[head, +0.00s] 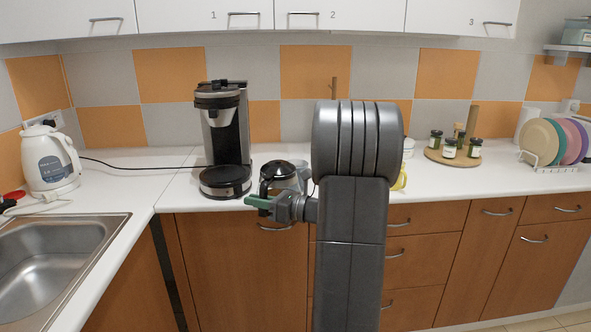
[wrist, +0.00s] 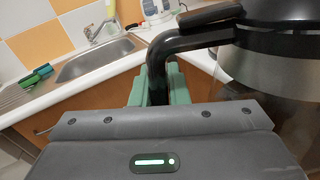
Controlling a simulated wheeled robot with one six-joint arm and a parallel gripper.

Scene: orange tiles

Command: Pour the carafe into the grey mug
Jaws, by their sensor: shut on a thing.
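The carafe (head: 280,171) has a black lid, a black handle and a see-through, silvery body. It is at the counter's front edge, right of the coffee maker, and looks about upright. My gripper (head: 262,204) has green fingers and is shut on the carafe's handle. In the wrist view the fingers (wrist: 157,86) sit on both sides of the black handle (wrist: 157,62), with the carafe body (wrist: 275,80) to the right. I cannot tell whether the carafe touches the counter. I cannot make out the grey mug clearly; my arm hides part of the counter.
The coffee maker (head: 224,140) stands just left of the carafe. A white kettle (head: 50,160) and the sink (head: 50,255) are further left. A yellow item (head: 400,180) shows partly behind my arm. A round board with jars (head: 453,155) and a plate rack (head: 548,165) stand right.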

